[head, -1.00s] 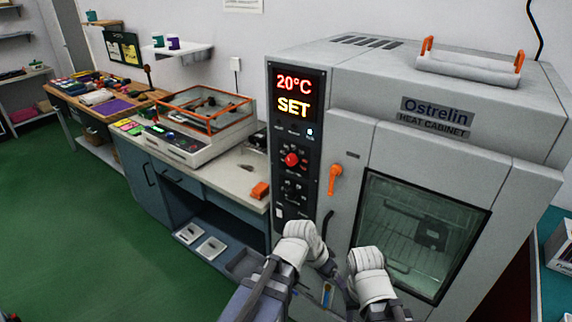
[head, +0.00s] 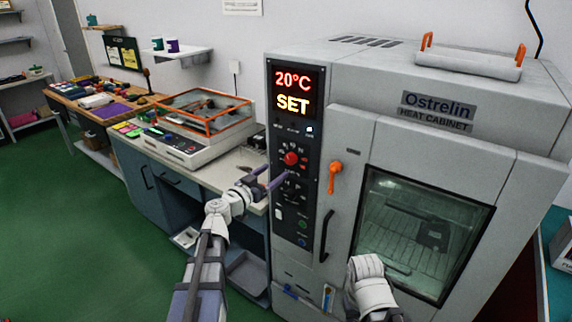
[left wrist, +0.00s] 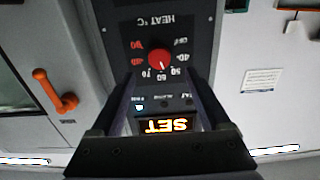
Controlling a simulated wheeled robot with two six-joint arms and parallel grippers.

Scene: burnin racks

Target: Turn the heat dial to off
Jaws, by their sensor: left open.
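The red heat dial (head: 291,158) sits on the dark control panel of the heat cabinet (head: 350,85), under a display (head: 293,92) reading 20°C and SET. In the left wrist view the dial (left wrist: 159,60) appears upside down, ringed by numbers and an OFF mark; its exact setting is too small to tell. My left gripper (head: 271,175) is open and empty, in front of the panel, left of and slightly below the dial. In the left wrist view its fingers (left wrist: 163,90) point toward the dial, apart from it. My right wrist shows low in the head view; its gripper is hidden.
An orange lever (head: 334,177) and a dark door handle (head: 326,236) stick out right of the panel. The cabinet's glass door (head: 420,235) is shut. A bench with an orange-framed clear case (head: 205,110) stands to the left. Green floor at left is clear.

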